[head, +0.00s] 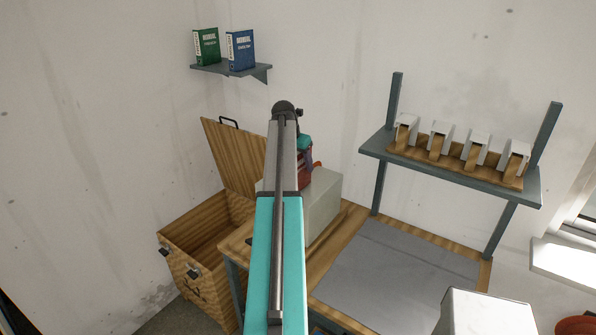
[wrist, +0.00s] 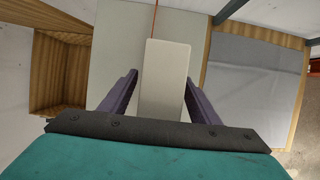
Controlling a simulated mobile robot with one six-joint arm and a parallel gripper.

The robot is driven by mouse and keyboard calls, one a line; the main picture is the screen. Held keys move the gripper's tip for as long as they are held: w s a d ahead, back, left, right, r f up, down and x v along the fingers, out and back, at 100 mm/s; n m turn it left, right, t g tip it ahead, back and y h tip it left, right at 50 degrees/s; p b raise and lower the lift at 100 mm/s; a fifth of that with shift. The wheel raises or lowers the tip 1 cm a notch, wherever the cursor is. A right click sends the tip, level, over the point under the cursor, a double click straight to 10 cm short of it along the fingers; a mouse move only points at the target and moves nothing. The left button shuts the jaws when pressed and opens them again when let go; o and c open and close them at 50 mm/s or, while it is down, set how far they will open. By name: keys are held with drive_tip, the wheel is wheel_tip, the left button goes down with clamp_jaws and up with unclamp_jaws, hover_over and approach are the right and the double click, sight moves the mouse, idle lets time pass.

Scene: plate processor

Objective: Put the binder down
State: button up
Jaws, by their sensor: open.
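My gripper (wrist: 161,80) is open, with its two purple fingers on either side of a pale upright block (wrist: 165,70) in the wrist view. This block looks like the binder seen end-on from above, but its cover does not show there. In the head view a red object (head: 304,178), probably the same binder, shows below the teal wrist, at the pale grey box (head: 322,205). My arm hides most of it and the fingers. I cannot tell whether the fingers touch the block.
A wall shelf (head: 232,70) holds a green manual (head: 206,46) and a blue one (head: 241,51). An open wooden crate (head: 195,228) stands left of the workbench. A grey mat (head: 395,268) on the bench is clear. A rack (head: 450,170) with several pale blocks is at right.

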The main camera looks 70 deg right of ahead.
sight(300, 154)
drive_tip(key=shift+f, duration=0.1)
idle(0.4)
clamp_jaws()
drive_tip(key=shift+r+b, duration=1.15)
drive_tip(key=shift+r, duration=0.65)
drive_tip(key=shift+a+r, duration=0.1)
drive_tip(key=shift+r, duration=0.05)
drive_tip(key=w+a+r+b, duration=0.1)
drive_tip(key=a+b, duration=0.4)
drive_tip(key=a, duration=1)
drive_tip(key=shift+a+r+b, duration=0.3)
drive_tip(key=shift+a+b, duration=0.1)
drive_tip(key=shift+w, duration=0.1)
